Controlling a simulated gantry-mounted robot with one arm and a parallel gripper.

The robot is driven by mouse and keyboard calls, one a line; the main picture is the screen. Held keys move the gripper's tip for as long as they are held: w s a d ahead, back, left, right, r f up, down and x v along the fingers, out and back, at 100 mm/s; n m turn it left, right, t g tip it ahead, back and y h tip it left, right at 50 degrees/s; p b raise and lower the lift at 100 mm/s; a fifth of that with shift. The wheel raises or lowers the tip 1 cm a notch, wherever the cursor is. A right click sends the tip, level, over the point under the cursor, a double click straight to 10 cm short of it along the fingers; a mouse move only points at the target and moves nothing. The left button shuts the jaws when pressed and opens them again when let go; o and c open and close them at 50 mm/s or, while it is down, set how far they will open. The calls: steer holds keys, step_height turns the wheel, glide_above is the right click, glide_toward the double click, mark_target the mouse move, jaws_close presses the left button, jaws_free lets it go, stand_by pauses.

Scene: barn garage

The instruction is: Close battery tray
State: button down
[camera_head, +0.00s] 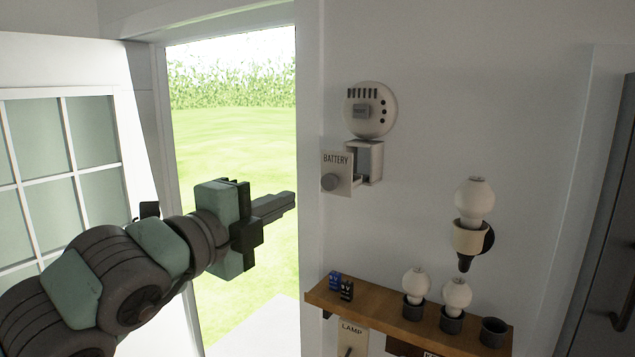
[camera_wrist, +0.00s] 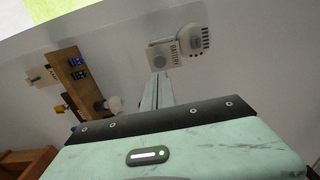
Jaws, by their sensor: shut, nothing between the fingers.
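The battery tray (camera_head: 337,174) is a white panel marked BATTERY with a round grey knob (camera_head: 331,182). It stands out from the wall, pulled out from a box-like housing (camera_head: 377,163) below a round white alarm unit (camera_head: 370,110). My gripper (camera_head: 293,200) is left of the tray and a little lower, apart from it, its fingers shut and empty. In the wrist view the tray (camera_wrist: 162,54) shows beyond the fingertips (camera_wrist: 161,76), with the alarm unit (camera_wrist: 192,40) beside it. The inside of the housing is only partly visible.
A wooden shelf (camera_head: 390,320) below holds blue and black small items (camera_head: 341,286), bulbs in dark cups (camera_head: 415,285) and an empty cup (camera_head: 494,332). A wall lamp (camera_head: 470,238) holds a bulb to the right. An open doorway (camera_head: 235,130) lies behind my gripper.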

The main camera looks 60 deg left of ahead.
steer(key=p, duration=0.3)
glide_toward(341, 176)
steer(key=w+a, duration=0.2)
steer(key=shift+w+a+f, duration=0.15)
steer(key=shift+a+f, duration=0.15)
steer(key=shift+a, duration=0.05)
steer(key=shift+w+a, duration=0.1)
steer(key=b+x, duration=0.1)
steer(key=x, duration=0.7)
steer(key=shift+w+a, duration=0.15)
steer(key=shift+w, duration=0.05)
steer(key=shift+w+a, duration=0.15)
steer(key=shift+w, duration=0.1)
steer(key=shift+f, duration=0.15)
steer(key=shift+w+f, duration=0.1)
steer(key=shift+f, duration=0.05)
steer(key=shift+b, duration=0.4)
